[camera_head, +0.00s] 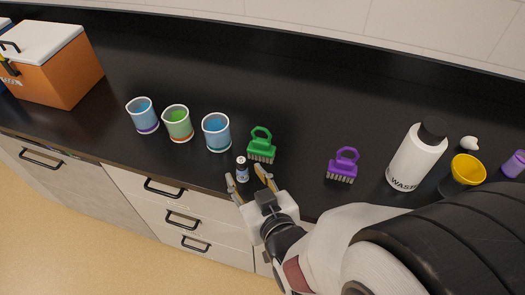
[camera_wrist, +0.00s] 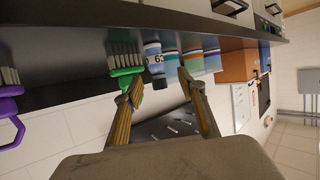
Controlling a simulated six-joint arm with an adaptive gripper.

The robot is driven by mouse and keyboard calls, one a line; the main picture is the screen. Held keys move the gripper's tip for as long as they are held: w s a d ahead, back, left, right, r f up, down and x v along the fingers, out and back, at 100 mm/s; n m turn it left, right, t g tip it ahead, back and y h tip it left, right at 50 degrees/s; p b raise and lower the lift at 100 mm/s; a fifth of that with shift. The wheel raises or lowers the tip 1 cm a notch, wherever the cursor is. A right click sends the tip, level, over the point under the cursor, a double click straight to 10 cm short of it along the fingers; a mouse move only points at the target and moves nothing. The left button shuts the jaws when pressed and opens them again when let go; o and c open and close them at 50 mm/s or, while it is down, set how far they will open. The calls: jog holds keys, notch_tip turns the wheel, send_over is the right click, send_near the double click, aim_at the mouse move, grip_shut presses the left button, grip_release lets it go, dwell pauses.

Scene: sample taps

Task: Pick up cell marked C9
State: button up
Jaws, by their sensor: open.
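In the wrist view my gripper (camera_wrist: 160,80) shows the cell between and just beyond the fingertips, nearer the left finger. I cannot tell whether either finger touches it.
A green brush (camera_head: 262,149) stands close to the right finger. Blue (camera_head: 217,134), green (camera_head: 178,124) and blue-purple (camera_head: 143,116) cups stand left of the cell. A purple brush (camera_head: 342,167), white wash bottle (camera_head: 415,158) and yellow cup (camera_head: 467,170) are right. The counter (camera_head: 300,95) behind is clear.

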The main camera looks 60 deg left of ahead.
aim_at(243, 171)
jog(key=shift+x, duration=2.6)
jog(key=shift+w+f, duration=0.1)
jog(key=shift+w, duration=0.1)
grip_shut()
